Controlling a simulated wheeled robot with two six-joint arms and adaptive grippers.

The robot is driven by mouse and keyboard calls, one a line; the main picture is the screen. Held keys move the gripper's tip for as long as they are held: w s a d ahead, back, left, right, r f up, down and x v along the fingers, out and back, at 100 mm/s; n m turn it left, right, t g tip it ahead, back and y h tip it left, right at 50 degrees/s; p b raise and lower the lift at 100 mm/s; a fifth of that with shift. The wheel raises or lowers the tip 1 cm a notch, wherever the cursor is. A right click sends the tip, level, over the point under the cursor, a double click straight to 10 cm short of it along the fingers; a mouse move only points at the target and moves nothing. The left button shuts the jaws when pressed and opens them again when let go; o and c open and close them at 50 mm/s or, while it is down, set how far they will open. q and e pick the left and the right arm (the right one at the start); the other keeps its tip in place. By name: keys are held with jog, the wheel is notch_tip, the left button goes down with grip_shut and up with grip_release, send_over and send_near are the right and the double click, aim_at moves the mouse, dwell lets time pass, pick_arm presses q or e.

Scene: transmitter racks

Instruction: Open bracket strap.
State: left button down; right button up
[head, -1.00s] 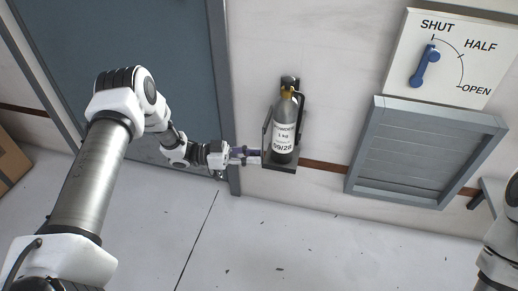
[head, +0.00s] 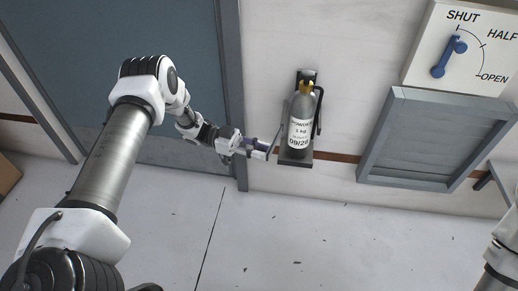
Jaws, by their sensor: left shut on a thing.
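A grey cylinder (head: 300,132) with a white label and a yellow top stands upright in a dark wall bracket (head: 306,76). A thin grey strap (head: 279,130) shows at the cylinder's left side and slants out, away from the cylinder at its lower end. My left gripper (head: 267,152) is left of the cylinder, shut on the strap near that lower end. The fingers hide part of the strap there. My right gripper is out of view; only part of the right arm shows at the right edge.
A blue-grey door (head: 110,50) with a grey frame is at the left. A white panel (head: 428,45) with a blue lever (head: 449,57) marked SHUT, HALF and OPEN is at the upper right, above a grey louvred frame (head: 375,135). The floor (head: 330,240) is mostly clear.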

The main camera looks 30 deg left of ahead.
pick_arm(q)
jog(key=c, duration=1)
grip_release()
jog(key=a, duration=0.8)
jog(key=s+a, duration=0.1)
jog(key=a, duration=0.2)
jog(key=shift+s+a, duration=0.1)
jog(key=shift+a, duration=0.3)
jog(key=shift+a, duration=0.1)
